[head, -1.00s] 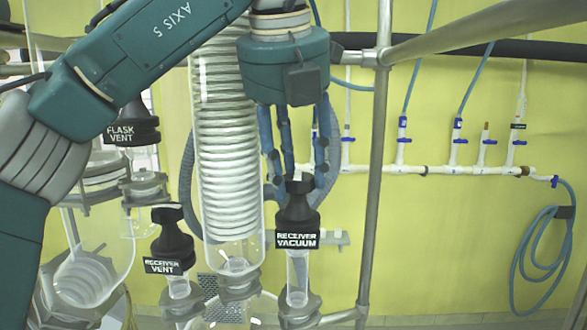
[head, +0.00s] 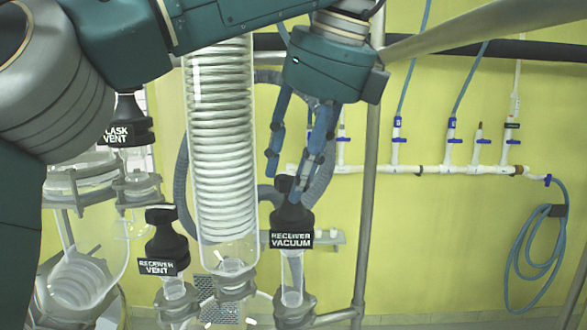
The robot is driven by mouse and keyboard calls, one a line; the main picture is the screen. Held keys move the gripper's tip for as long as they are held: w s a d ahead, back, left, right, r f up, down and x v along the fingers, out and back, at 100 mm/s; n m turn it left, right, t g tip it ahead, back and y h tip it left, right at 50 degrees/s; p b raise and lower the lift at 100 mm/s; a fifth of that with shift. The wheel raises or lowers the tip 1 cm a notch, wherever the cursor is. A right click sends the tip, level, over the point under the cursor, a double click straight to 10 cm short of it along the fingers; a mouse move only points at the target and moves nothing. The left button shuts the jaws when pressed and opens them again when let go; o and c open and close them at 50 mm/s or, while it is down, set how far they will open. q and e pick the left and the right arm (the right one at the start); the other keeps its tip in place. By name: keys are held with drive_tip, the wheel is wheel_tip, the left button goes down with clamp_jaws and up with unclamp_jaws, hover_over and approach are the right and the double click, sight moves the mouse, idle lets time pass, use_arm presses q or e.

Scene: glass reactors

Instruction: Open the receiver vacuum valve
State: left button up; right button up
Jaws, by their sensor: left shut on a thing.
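The receiver vacuum valve (head: 292,222) is a black knob with a white-lettered label, on a clear glass tube right of the coiled condenser. My left gripper (head: 286,180) comes down from above, tilted, with its blue fingers at the top of this knob. The fingers are shut on the knob's top, which they partly hide. My right gripper does not show.
The receiver vent valve (head: 166,243) stands to the left, and the flask vent valve (head: 127,122) is farther left and higher. The glass condenser (head: 222,150) is close beside my left gripper. A metal post (head: 367,200) rises on the right. White wall piping (head: 440,169) runs behind.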

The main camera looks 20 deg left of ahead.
use_arm(q)
drive_tip(key=shift+w+r+n+g, duration=0.1)
drive_tip(key=shift+r+n+g, duration=0.1)
drive_tip(key=shift+n, duration=0.45)
drive_tip(key=shift+w+r+n+g, duration=0.1)
drive_tip(key=shift+r+n, duration=0.05)
drive_tip(key=shift+n, duration=0.5)
drive_tip(key=shift+a+y, duration=0.1)
drive_tip(key=shift+y, duration=0.2)
drive_tip(key=o, duration=1.1)
drive_tip(key=shift+f, duration=0.15)
drive_tip(key=shift+f, duration=0.1)
